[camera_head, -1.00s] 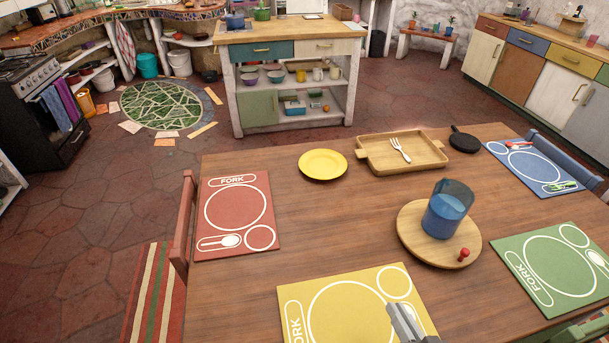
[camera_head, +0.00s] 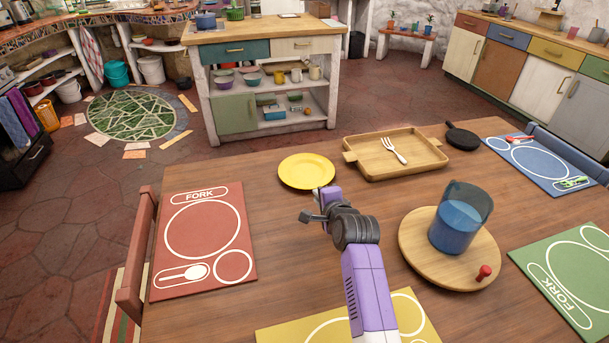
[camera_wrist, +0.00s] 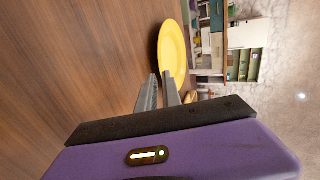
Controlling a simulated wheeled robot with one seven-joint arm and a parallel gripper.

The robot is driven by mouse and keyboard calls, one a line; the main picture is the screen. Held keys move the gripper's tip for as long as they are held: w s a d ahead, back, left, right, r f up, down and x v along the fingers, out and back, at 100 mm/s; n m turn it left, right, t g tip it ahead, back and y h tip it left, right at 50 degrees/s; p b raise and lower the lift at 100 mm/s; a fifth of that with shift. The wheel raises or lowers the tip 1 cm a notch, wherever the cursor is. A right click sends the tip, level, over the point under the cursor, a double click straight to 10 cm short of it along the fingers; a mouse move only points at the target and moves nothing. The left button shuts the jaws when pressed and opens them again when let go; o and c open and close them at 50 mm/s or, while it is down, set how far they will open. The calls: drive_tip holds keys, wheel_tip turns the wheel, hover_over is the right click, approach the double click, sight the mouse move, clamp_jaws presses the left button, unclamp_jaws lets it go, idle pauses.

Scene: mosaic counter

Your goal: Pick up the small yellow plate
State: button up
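The small yellow plate (camera_head: 307,171) lies flat on the wooden table, left of the wooden tray. My gripper (camera_head: 312,204) is in front of the plate in the head view, at the end of my purple arm. In the wrist view the plate (camera_wrist: 173,52) is just beyond the fingertips of my gripper (camera_wrist: 160,76). The two fingers are a little apart, with nothing seen between them. I cannot tell whether a fingertip touches the plate rim.
A wooden tray (camera_head: 375,166) with a fork (camera_head: 396,151) stands right of the plate. A round board (camera_head: 415,247) holds a blue-filled glass (camera_head: 459,219). A red placemat (camera_head: 175,281) lies at left. A black pan (camera_head: 462,138) is farther right.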

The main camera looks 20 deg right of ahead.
sight(314, 202)
drive_tip(key=shift+b+x, duration=1.6)
drive_tip(key=b+x, duration=0.2)
drive_tip(key=b, duration=0.1)
drive_tip(key=shift+f, duration=0.25)
drive_tip(key=b+x, duration=0.2)
drive_tip(key=shift+b, duration=0.35)
drive_tip(key=shift+w, duration=0.3)
drive_tip(key=shift+r, duration=0.1)
clamp_jaws()
drive_tip(key=shift+r, duration=0.1)
wheel_tip(314, 202, up, 20)
drive_tip(key=p, duration=0.2)
